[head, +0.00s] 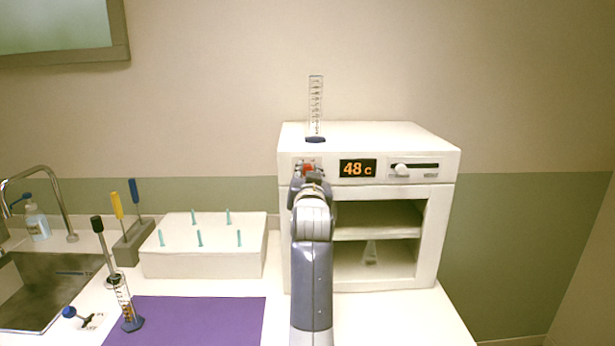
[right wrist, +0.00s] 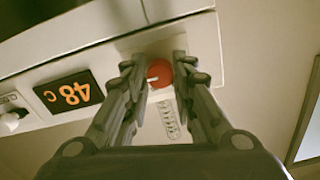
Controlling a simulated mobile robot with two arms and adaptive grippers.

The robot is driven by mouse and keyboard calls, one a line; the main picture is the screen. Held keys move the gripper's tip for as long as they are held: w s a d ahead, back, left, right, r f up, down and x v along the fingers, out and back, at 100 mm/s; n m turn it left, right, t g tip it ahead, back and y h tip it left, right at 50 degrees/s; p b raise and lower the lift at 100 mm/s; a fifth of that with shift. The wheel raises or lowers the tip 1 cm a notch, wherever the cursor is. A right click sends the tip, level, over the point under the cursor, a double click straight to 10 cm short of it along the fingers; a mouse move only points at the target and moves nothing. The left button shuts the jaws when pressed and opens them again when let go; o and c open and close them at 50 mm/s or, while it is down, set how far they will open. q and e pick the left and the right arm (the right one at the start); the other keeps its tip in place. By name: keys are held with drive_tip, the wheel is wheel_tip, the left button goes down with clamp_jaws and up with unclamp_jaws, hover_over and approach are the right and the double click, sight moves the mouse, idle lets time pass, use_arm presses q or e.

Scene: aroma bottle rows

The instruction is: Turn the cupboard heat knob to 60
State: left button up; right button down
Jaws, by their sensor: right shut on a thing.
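The white cupboard (head: 370,135) stands on the counter, its lower shelf opening facing me. Its orange display (head: 357,168) reads 48 c, and the display (right wrist: 70,94) also shows tilted in the right wrist view. The red heat knob (right wrist: 160,74) with a white pointer mark sits left of the display on the front panel; in the head view the knob (head: 308,168) shows just above my gripper. My right gripper (right wrist: 158,78) is shut on the knob, one finger on each side. My left gripper is not in view.
A slider (head: 401,169) is on the panel's right. A graduated cylinder (head: 315,110) stands on the cupboard top. A white peg rack (head: 205,258), a purple mat (head: 200,320), another cylinder (head: 126,305), a brush holder (head: 132,242) and the sink (head: 40,290) are to the left.

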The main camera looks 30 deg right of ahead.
drive_tip(key=c, duration=1.3)
unclamp_jaws()
drive_tip(key=shift+f, duration=0.2)
drive_tip(key=shift+r, duration=0.1)
drive_tip(key=v, duration=0.7)
drive_tip(key=shift+s+a, duration=0.15)
drive_tip(key=shift+s, duration=0.1)
